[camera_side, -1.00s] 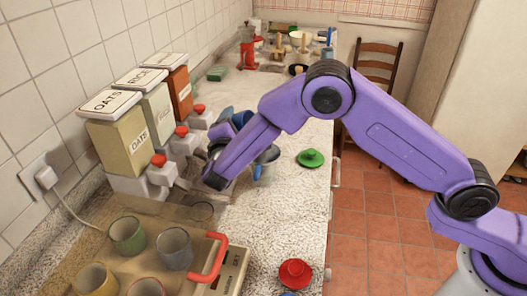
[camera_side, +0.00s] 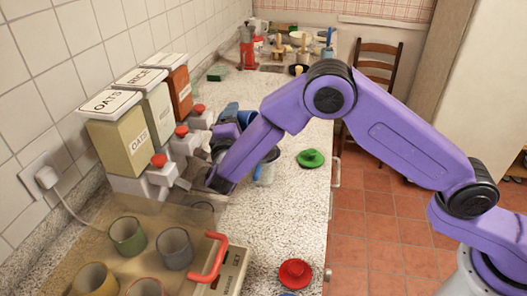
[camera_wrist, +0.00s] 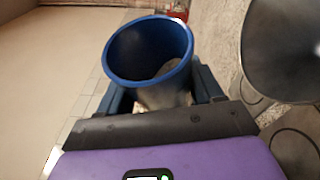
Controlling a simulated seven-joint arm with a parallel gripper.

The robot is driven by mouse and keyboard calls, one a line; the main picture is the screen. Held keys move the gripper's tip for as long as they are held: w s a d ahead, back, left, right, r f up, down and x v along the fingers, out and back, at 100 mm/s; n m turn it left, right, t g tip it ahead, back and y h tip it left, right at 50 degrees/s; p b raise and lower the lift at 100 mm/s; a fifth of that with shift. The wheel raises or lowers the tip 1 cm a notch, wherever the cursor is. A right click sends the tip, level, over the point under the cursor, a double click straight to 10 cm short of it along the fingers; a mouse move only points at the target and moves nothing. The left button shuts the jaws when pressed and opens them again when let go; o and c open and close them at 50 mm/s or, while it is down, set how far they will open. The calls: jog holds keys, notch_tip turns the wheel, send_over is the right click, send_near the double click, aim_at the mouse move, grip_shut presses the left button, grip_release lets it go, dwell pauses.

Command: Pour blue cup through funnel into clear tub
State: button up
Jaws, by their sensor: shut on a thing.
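My gripper (camera_wrist: 150,95) is shut on the blue cup (camera_wrist: 122,52) in the wrist view, with a dark blue finger on each side of it. The cup is tilted, its mouth faces the camera, and pale contents show inside. In the side view the cup (camera_side: 229,112) is partly hidden by my wrist. A grey metallic, funnel-like vessel (camera_wrist: 285,45) stands right of the cup in the wrist view, apart from it. In the side view a grey vessel (camera_side: 267,168) right of my wrist is partly hidden; I cannot tell whether it is the funnel or the tub.
Dispensers labelled OATS (camera_side: 122,140) and RICE line the tiled wall at left, with red knobs near my wrist. A green lid (camera_side: 311,158) and a red lid (camera_side: 295,273) lie on the counter's right side.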

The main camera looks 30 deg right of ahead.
aim_at(246, 122)
jog(key=shift+s+d+r+m, duration=0.25)
jog(key=shift+s+r+m, duration=0.05)
jog(key=shift+m, duration=0.2)
jog(key=shift+s+d+r+m+t+h, duration=0.15)
jog(key=shift+r+m+h, duration=0.1)
jog(key=shift+m, duration=0.3)
jog(key=shift+s+r+m+t+h, duration=0.1)
jog(key=shift+r+m+t+h, duration=0.15)
jog(key=shift+m, duration=0.35)
jog(key=shift+s+d+r+m+t+h, duration=0.1)
jog(key=shift+r+m+h, duration=0.2)
jog(key=shift+m, duration=0.25)
jog(key=shift+s+f+m+h, duration=0.15)
jog(key=shift+f+m+h, duration=0.15)
jog(key=shift+m, duration=0.3)
jog(key=shift+s+d+f+m, duration=0.1)
jog(key=shift+f+m, duration=0.05)
jog(key=shift+m, duration=0.25)
jog(key=shift+s+d+r+m+h, duration=0.15)
jog(key=shift+r+m+h, duration=0.1)
jog(key=shift+r+m, duration=0.3)
jog(key=shift+s+r+m+h, duration=0.15)
jog(key=shift+r+m+h, duration=0.1)
jog(key=shift+r+m, duration=0.25)
jog(key=shift+s+d+r+m+h, duration=0.2)
jog(key=shift+s+m+h, duration=0.25)
jog(key=shift+m, duration=0.5)
jog(key=shift+w, duration=0.15)
